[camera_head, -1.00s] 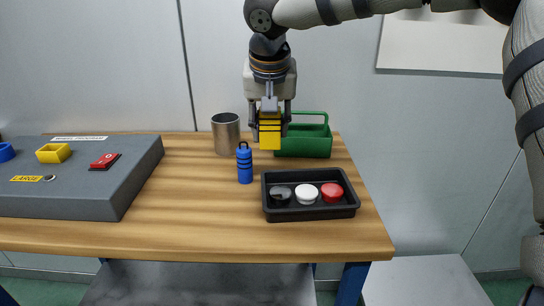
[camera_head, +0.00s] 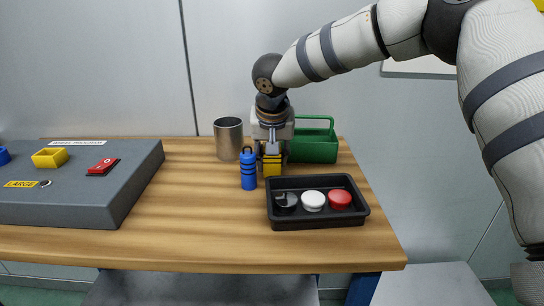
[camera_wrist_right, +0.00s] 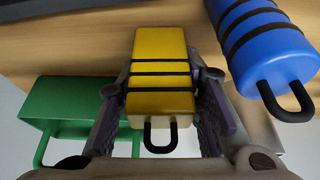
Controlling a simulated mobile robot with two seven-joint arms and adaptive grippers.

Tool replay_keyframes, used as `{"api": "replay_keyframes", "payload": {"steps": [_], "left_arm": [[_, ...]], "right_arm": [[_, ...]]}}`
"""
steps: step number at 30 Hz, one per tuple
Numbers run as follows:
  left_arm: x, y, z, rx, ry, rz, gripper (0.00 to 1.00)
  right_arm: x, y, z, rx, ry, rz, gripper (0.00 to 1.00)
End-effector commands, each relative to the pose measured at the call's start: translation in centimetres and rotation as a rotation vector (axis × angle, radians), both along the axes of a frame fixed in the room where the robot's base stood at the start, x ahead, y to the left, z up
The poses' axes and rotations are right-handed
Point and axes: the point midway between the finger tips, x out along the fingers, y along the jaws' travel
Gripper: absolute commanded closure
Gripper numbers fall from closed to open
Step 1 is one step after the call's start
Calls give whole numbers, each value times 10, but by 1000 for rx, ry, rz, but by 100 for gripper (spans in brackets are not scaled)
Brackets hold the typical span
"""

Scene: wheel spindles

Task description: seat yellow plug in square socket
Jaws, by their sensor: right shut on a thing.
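The yellow plug (camera_head: 272,165) is a block with black bands; the right wrist view shows it (camera_wrist_right: 160,70) with a black loop handle. My right gripper (camera_head: 271,150) is shut on it, one finger on each side, pointing down low over the table. The plug is just right of and behind the blue plug; I cannot tell whether it touches the table. The square socket (camera_head: 50,157) has a yellow square rim and stands on the grey panel at the left, far from the gripper. My left gripper is not in view.
The blue plug (camera_head: 248,170) stands close beside the yellow one. A metal cup (camera_head: 228,138) and green caddy (camera_head: 316,143) are behind. A black tray (camera_head: 320,222) with several round caps is in front. The grey panel (camera_head: 85,207) has a red switch (camera_head: 103,166). Table between is clear.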

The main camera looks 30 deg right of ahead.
Motion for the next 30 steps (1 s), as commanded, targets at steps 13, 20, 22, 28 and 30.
{"api": "replay_keyframes", "payload": {"steps": [13, 20, 22, 28, 30], "left_arm": [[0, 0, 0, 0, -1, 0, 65], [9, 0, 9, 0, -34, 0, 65], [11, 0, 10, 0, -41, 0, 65], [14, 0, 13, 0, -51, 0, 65], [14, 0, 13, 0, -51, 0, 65]], "right_arm": [[0, 1, 4, 1, -2, 0, 59], [-19, 12, 61, 3, -10, 0, 59], [-26, 16, 78, 3, -9, 1, 59], [-37, 23, 108, 2, -2, -1, 59], [-36, 22, 113, -10, -15, 6, 43]]}}
